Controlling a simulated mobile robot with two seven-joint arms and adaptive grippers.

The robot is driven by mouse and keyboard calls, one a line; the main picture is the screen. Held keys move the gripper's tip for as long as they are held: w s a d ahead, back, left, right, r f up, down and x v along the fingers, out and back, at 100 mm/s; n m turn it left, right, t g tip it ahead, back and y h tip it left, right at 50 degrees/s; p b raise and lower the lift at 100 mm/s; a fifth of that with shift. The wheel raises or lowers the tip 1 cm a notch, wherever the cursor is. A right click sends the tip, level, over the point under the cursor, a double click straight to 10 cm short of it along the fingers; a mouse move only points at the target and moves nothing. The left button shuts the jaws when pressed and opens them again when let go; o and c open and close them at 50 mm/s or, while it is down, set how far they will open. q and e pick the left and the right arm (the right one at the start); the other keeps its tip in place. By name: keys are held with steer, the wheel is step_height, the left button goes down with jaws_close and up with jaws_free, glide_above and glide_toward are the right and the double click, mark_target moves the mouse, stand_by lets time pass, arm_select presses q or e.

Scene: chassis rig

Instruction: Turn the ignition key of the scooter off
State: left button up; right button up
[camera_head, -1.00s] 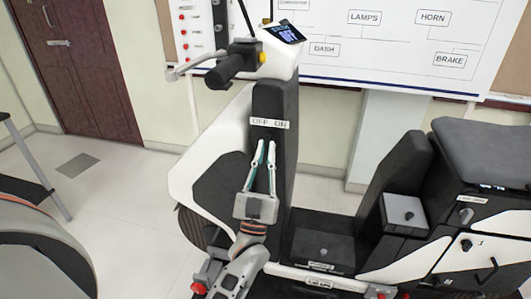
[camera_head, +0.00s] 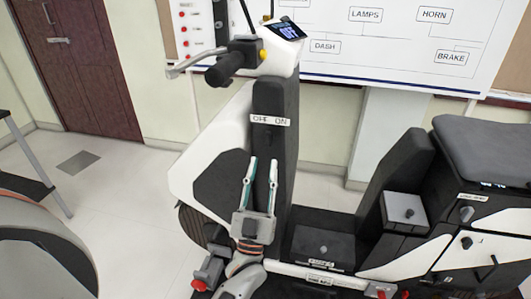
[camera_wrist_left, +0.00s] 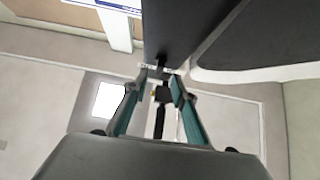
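The scooter's dark front column (camera_head: 275,95) stands upright in the middle of the head view. A white OFF/ON label (camera_head: 270,121) is on it; the label also shows in the left wrist view (camera_wrist_left: 148,66). I cannot make out the ignition key for certain; a small dark piece stands by the label in the wrist view. My left gripper (camera_head: 262,159) points up in front of the column, below the label. Its fingers are apart with nothing visibly held. In the wrist view the gripper (camera_wrist_left: 160,85) has a gap between its fingertips. My right gripper is not in view.
The handlebar grip (camera_head: 225,70) and display (camera_head: 288,31) are above the column. The seat (camera_head: 490,150) and a grey box (camera_head: 404,208) are to the right. A whiteboard (camera_head: 400,50) hangs behind. The floor at left is clear around a grey grate (camera_head: 78,162).

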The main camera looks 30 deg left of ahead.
arm_select(q)
steer(key=v, duration=0.6)
steer(key=shift+s+f, duration=0.1)
stand_by(0.3)
steer(key=s+d+f+m+g+h, duration=0.1)
steer(key=d+f+m+g+h, duration=0.15)
steer(key=f+g+h, duration=0.4)
steer(key=s+d+f+m+g+h, duration=0.1)
steer(key=d+f+m+h, duration=0.2)
steer(key=f, duration=0.7)
steer(key=s+f+m+g, duration=0.2)
steer(key=s+f+g, duration=0.6)
steer(key=s+f, duration=0.5)
steer(key=shift+d+f+p, duration=0.35)
steer(key=shift+f+p, duration=0.05)
steer(key=shift+f, duration=0.25)
